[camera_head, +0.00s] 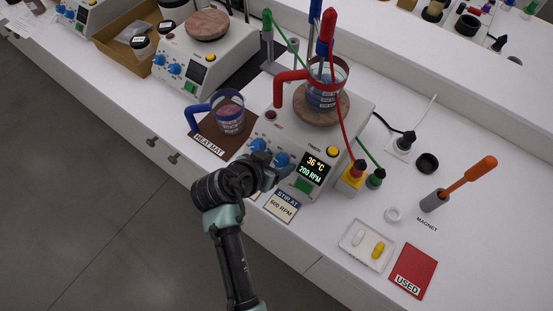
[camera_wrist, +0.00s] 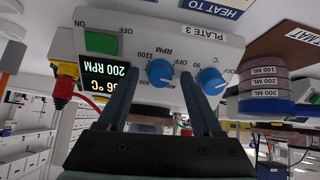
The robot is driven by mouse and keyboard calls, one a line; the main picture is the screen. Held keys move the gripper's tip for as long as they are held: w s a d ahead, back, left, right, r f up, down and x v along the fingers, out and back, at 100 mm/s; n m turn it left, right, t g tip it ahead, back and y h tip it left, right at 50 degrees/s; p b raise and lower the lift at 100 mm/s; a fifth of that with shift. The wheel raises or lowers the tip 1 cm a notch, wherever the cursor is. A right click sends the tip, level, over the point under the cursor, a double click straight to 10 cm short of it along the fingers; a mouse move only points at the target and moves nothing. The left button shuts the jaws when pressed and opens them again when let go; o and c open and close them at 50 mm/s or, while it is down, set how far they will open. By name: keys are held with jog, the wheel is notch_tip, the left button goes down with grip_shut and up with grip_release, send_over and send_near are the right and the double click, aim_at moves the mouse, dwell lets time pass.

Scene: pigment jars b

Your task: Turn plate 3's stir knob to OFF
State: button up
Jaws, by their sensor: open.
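Plate 3 (camera_head: 335,133) is a white hot plate with two blue knobs and a display (camera_head: 312,168) reading 36 °C and 200 RPM. In the wrist view, upside down, its label reads PLATE 3 (camera_wrist: 203,32). The stir knob (camera_wrist: 160,72), marked RPM, lies beside the display; it also shows in the head view (camera_head: 282,160), partly behind my gripper. My gripper (camera_wrist: 159,78) is open, with its fingertips on either side of the stir knob. Contact cannot be told. The temperature knob (camera_wrist: 211,81) sits just outside one finger.
A red-handled beaker (camera_head: 322,92) stands on plate 3's round top, with probes and cables. A blue-handled beaker (camera_head: 229,117) stands on the heat mat (camera_head: 208,142). A STIR AT 600 RPM card (camera_head: 281,207) lies in front. Another plate (camera_head: 190,72) stands left.

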grip_shut()
dwell(0.4)
jog(key=n+p, duration=0.2)
jog(key=n, duration=0.1)
jog(key=shift+r+n, duration=0.15)
jog(key=shift+n, duration=0.25)
jog(key=shift+n+p, duration=1.1)
jog(key=shift+n, duration=1.1)
grip_release()
jog(key=shift+a, duration=0.1)
